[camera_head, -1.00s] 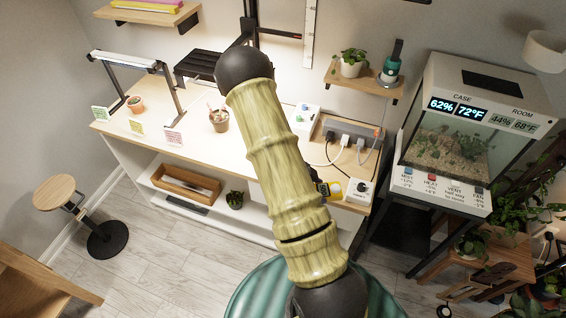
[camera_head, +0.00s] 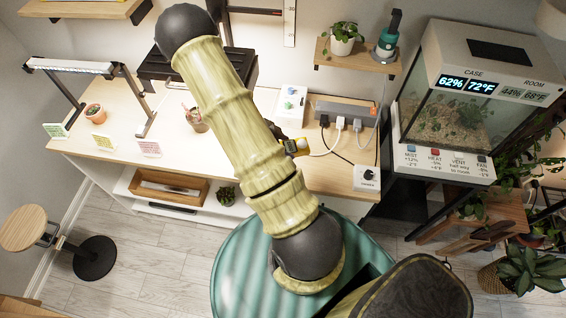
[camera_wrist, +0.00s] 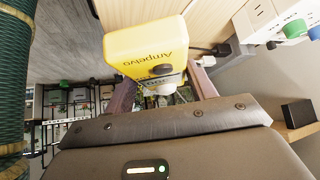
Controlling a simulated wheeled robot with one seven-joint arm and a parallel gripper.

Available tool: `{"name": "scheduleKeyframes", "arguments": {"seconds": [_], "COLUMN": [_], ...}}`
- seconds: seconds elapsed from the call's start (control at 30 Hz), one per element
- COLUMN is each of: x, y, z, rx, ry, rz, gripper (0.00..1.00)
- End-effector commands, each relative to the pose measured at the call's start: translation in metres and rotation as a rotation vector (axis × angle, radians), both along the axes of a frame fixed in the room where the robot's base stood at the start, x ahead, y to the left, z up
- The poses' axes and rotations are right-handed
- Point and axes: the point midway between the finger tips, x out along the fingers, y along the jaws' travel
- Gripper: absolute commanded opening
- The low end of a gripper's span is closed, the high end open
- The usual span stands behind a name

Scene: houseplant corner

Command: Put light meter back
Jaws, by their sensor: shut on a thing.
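The light meter is a yellow block marked "Ampelvo" with a dark round knob. It fills the upper middle of the wrist view (camera_wrist: 150,42). In the head view a small yellow part of it (camera_head: 301,146) shows beside my arm, over the bench. My gripper (camera_wrist: 163,90) is shut on the light meter, with a finger on each side of it. In the head view my gripper (camera_head: 287,146) is mostly hidden behind my arm. I cannot tell whether the meter touches the bench top.
The wooden bench (camera_head: 330,178) carries a power strip (camera_head: 345,110) with plugs and cables, a white box with coloured knobs (camera_head: 291,103) and a white timer-like box (camera_head: 367,180). A terrarium case (camera_head: 440,110) stands to the right. A stool (camera_head: 28,228) is at left.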

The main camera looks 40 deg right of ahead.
Motion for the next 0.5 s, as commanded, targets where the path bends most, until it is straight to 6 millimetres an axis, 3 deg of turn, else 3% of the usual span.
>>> {"name": "scheduleKeyframes", "arguments": {"seconds": [0.27,0.5], "x": [-0.001,-0.001], "y": [-0.001,0.000], "z": [-0.003,-0.033], "rx": [0.000,-0.001], "ry": [0.002,0.004], "rz": [-0.001,0.001], "gripper": [0.25,0.25]}}
